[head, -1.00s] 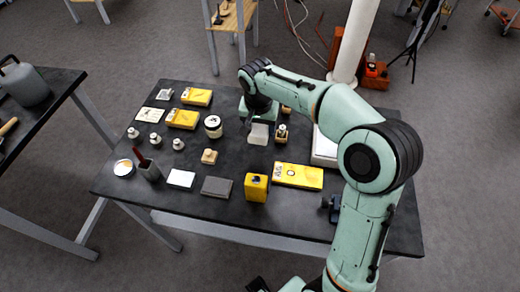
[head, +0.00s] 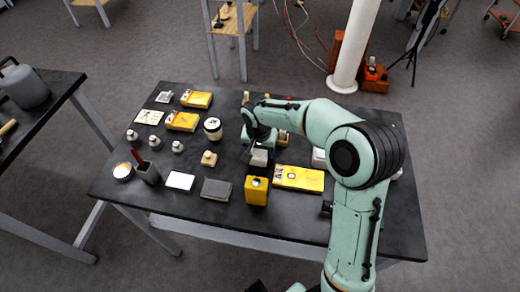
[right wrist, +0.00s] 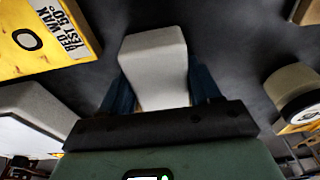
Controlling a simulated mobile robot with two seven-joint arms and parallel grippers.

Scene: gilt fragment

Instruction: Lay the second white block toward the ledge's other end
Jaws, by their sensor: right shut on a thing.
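My right gripper (head: 256,150) is shut on a white block (right wrist: 153,60), which sticks out between its dark fingers in the right wrist view. In the head view, the block (head: 259,158) shows below the gripper, over the middle of the black table, just behind the yellow boxes. I cannot tell whether it touches the table. A pale box (head: 319,157) stands to the right, partly behind my arm. I cannot pick out the ledge or a first white block for sure. My left gripper is not in view.
A flat yellow box (head: 298,178) and an upright yellow box (head: 256,191) stand close in front of the block. A wooden block (head: 209,158) and a white jar (head: 213,128) are to its left. A grey slab (head: 216,188) and white tile (head: 180,181) lie near the front edge.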

